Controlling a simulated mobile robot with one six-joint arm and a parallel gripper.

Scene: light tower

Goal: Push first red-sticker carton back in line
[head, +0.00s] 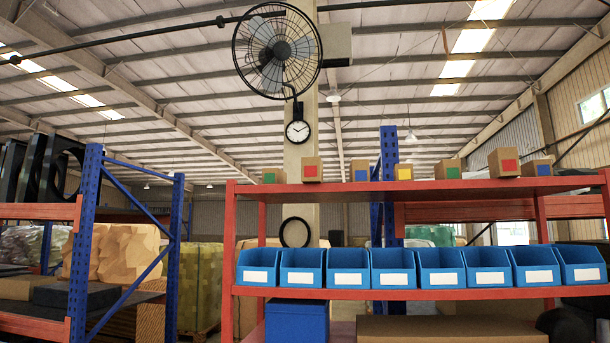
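A row of small brown cartons with coloured stickers stands on the top board (400,188) of the red shelf in the head view. Two of them have red stickers: the left red-sticker carton (312,169), second from the left, and the right red-sticker carton (504,162), near the right end. Both look taller than the cartons beside them. Between them stand a blue-sticker carton (360,171), a yellow-sticker carton (403,172) and a green-sticker carton (448,170). From this low angle I cannot tell how far forward each one stands. My gripper is not in view.
A green-sticker carton (271,176) stands at the left end and a blue-sticker carton (539,170) at the right. Blue bins (348,267) fill the shelf below. A blue rack (84,250) stands left. A fan (278,50) and a clock (298,131) hang above.

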